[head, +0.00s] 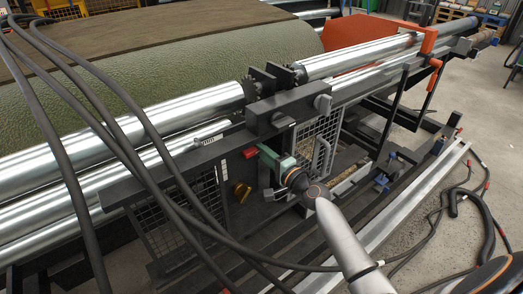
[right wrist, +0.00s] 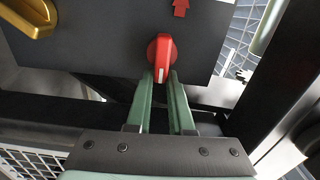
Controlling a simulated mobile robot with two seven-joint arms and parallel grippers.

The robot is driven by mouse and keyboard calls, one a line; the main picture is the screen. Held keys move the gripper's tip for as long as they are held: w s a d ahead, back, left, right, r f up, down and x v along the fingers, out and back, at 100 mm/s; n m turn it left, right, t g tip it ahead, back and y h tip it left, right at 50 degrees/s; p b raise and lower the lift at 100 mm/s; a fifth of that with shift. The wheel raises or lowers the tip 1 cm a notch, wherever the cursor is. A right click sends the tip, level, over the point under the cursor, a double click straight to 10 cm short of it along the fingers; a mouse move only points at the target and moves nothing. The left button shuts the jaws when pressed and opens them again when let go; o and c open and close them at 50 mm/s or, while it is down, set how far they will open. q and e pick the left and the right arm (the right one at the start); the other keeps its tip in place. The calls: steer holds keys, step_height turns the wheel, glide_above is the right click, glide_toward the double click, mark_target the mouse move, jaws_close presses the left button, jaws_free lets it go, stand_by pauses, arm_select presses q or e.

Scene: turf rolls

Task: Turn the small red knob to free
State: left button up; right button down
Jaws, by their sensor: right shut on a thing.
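The small red knob (right wrist: 162,54) sits on a dark panel (right wrist: 105,48) in the right wrist view. Its white mark points down in that view, toward my gripper. My right gripper (right wrist: 161,82) has its two green fingers at the lower end of the knob, one on each side, shut on it. The head view shows the red knob (head: 250,153) at the tips of my right gripper (head: 260,151), on the front of the machine. A red arrow (right wrist: 181,8) is printed on the panel above the knob. My left gripper is out of view.
A larger yellow knob (head: 241,192) is on the machine front, near the red one. Dark hoses (head: 120,135) hang across the left. Shiny rollers (head: 150,113) and a green turf roll (head: 200,65) lie behind. A mesh guard (head: 318,143) stands right of the gripper.

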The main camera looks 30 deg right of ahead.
steer(key=shift+m, duration=0.3)
steer(key=c, duration=0.8)
jaws_free()
steer(key=s+d+b, duration=0.1)
steer(key=s, duration=1.1)
steer(key=shift+s+d, duration=0.2)
steer(key=shift+d, duration=0.2)
steer(key=shift+f, duration=0.1)
